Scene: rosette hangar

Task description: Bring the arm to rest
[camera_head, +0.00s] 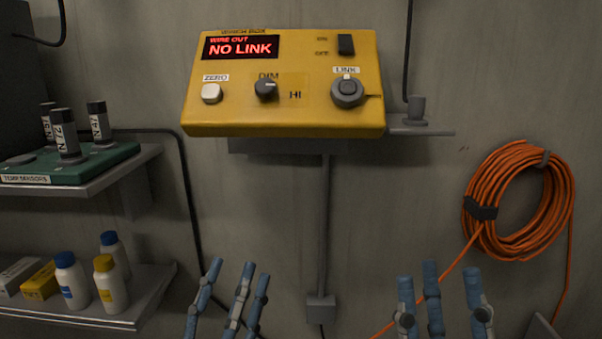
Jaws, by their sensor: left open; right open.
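My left gripper (232,280) shows at the bottom, left of centre, with its blue-grey fingers pointing up, apart and empty. My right gripper (438,288) shows at the bottom, right of centre, also open and empty with its fingers up. Both are below the yellow switch box (285,115) on the wall and touch nothing that I can see. The arms behind the fingers are out of the picture. The box's display (240,47) reads "WIRE OUT" and "NO LINK" in red.
An upper left shelf holds a green sensor tray (85,168) with black-capped cylinders. A lower shelf (150,300) holds bottles and small boxes. A coiled orange cable (570,190) hangs on the right wall. A black plug (416,108) stands on a small ledge beside the box.

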